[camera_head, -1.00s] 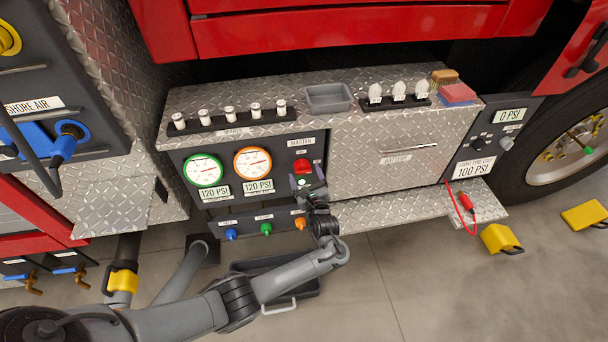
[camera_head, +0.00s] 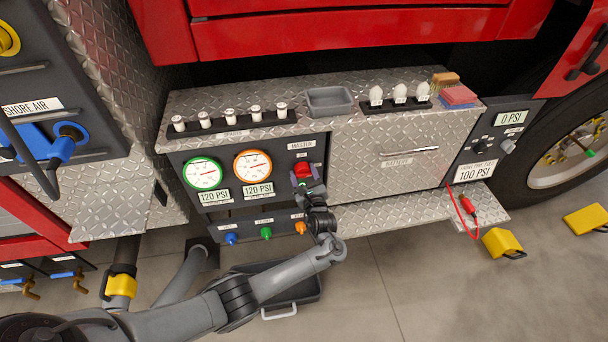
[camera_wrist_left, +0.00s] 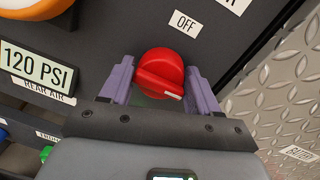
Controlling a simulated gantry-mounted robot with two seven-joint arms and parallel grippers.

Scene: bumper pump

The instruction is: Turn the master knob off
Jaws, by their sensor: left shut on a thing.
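The red master knob (camera_head: 302,169) sits on the dark gauge panel, under the MASTER label (camera_head: 301,144). It also shows in the left wrist view (camera_wrist_left: 160,70), with a raised grip bar and a white mark at its lower right. My left gripper (camera_head: 307,186) is at the knob from below and is shut on it, with a purple finger on either side. The fingers and gripper body hide the panel below the knob. My right gripper is not in view.
Two round gauges (camera_head: 203,173) are left of the knob. Blue, green (camera_head: 266,233) and orange (camera_head: 300,227) knobs sit below. A diamond-plate drawer (camera_head: 385,160) is close on the right. Spare parts and a grey tray (camera_head: 329,100) stand on the ledge above.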

